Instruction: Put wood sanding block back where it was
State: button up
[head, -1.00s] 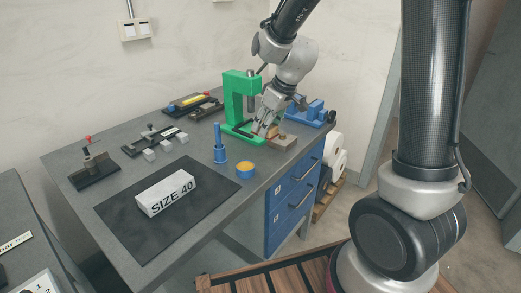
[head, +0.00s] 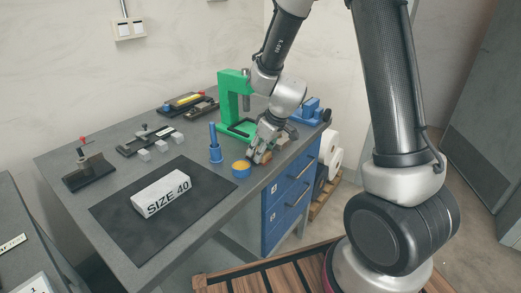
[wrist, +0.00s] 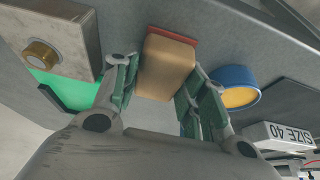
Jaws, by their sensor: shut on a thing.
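The wood sanding block (wrist: 168,66) is a tan block with a reddish edge strip. In the wrist view it sits between the two fingers of my gripper (wrist: 160,95), which is shut on it. In the head view my gripper (head: 257,158) is low over the bench near its front edge, just right of a blue round tin. The block (head: 266,160) is mostly hidden there by the fingers. I cannot tell whether it touches the bench top.
The blue tin with yellow contents (head: 241,169) is close beside my gripper. A green press (head: 229,100) and a blue vise (head: 308,112) stand behind. A blue post (head: 215,143) is to the left. A SIZE 40 box (head: 161,194) lies on a dark mat (head: 205,205).

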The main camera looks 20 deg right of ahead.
jog(key=o, duration=1.1)
jog(key=v, duration=1.2)
jog(key=s+d+r+m+h, duration=0.1)
jog(key=s+d+r+m, duration=0.1)
jog(key=s, duration=0.5)
jog(key=s+d+r+m+h, duration=0.1)
jog(key=s+d+r+m, duration=0.1)
jog(key=s+d+r, duration=0.3)
jog(key=s+d+r+m, duration=0.3)
jog(key=s+d+r, duration=0.1)
jog(key=s, duration=0.6)
jog(key=shift+s+d+r+h, duration=0.15)
jog(key=shift+d+h, duration=0.25)
